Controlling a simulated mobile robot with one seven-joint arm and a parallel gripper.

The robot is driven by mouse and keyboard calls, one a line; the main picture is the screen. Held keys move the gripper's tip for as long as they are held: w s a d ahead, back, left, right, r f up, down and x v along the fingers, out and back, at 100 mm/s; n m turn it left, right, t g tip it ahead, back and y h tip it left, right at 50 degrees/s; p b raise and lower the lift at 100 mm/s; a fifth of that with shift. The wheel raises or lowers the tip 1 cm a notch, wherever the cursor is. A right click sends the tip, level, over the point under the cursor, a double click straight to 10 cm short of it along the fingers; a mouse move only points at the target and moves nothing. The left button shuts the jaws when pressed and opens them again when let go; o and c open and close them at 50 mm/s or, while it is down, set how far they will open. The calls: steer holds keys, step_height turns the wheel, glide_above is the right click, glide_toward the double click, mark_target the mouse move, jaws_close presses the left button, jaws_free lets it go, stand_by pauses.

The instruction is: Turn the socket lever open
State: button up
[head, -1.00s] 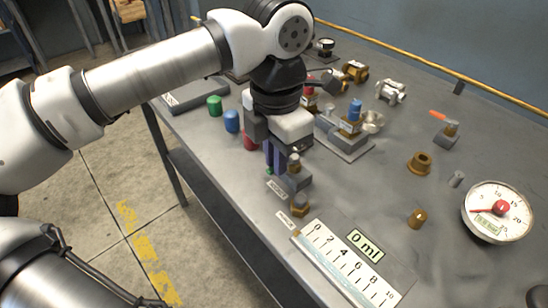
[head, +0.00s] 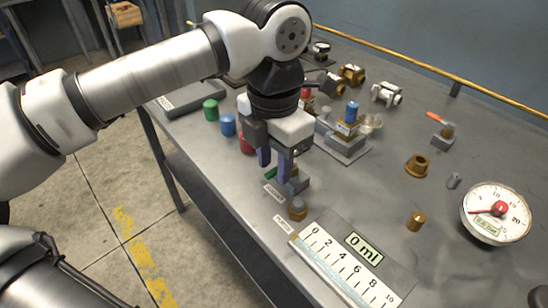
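My gripper (head: 273,167) points down near the table's front edge, its two bluish fingers apart with a gap between them. It is over or beside a small grey fixture (head: 296,184) with a tag in front; the right finger hides part of it. A bit of green shows beside the fingers. I cannot tell whether this fixture is the socket with the lever, or whether a finger touches it. An orange lever (head: 435,116) on a small grey block (head: 442,138) lies at the right, well away from my gripper.
A blue-capped unit (head: 351,112), brass collar (head: 417,165) and round dial (head: 495,212) stand right. Green (head: 210,110) and blue (head: 228,125) cylinders stand left.

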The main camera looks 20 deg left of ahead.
mark_target(274, 171)
steer(key=shift+r, duration=0.1)
step_height(274, 171, up, 14)
steer(key=p, duration=0.9)
steer(key=shift+p, duration=0.4)
steer(key=shift+f, duration=0.2)
